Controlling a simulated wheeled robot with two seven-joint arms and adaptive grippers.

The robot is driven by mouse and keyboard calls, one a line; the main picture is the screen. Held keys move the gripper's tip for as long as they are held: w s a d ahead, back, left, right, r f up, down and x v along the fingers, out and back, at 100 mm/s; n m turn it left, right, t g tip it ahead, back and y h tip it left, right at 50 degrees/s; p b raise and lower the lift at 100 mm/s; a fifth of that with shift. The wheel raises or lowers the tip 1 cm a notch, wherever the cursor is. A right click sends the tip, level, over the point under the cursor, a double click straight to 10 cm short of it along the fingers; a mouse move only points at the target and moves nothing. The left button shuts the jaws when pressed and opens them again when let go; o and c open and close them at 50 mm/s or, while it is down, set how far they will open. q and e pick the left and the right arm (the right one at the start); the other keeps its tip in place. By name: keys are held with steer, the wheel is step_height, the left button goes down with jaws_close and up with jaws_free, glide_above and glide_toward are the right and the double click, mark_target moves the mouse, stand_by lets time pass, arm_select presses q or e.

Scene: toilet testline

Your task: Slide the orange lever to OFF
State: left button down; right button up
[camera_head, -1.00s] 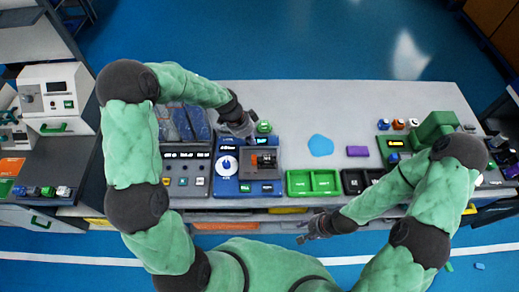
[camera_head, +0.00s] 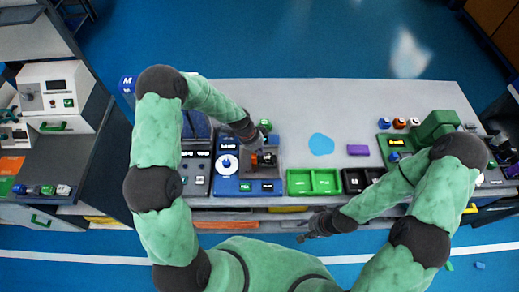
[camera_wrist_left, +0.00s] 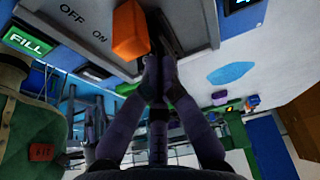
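The orange lever (camera_head: 256,160) sits on the grey slide panel (camera_head: 273,173) of the blue station. In the left wrist view the orange block (camera_wrist_left: 130,30) stands close by the printed words OFF and ON, with ON the nearer one. My left gripper (camera_head: 258,148) is at the lever's far side in the head view. In the left wrist view its fingers (camera_wrist_left: 157,62) come together at the tips, just beside the orange block and not around it. Whether they touch it I cannot tell. My right gripper (camera_head: 308,231) hangs low before the table's front edge, away from the lever.
A white dial (camera_head: 227,162) is left of the lever panel, and a FILL label (camera_wrist_left: 27,42) shows in the left wrist view. Green trays (camera_head: 314,182) stand to the right.

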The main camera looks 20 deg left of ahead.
mark_target(254, 154)
arm_select(q)
steer(key=a, duration=0.1)
steer(key=s+a+b, duration=0.1)
steer(key=a, duration=0.1)
steer(key=shift+a, duration=0.15)
arm_select(e)
steer(key=shift+f, duration=0.7)
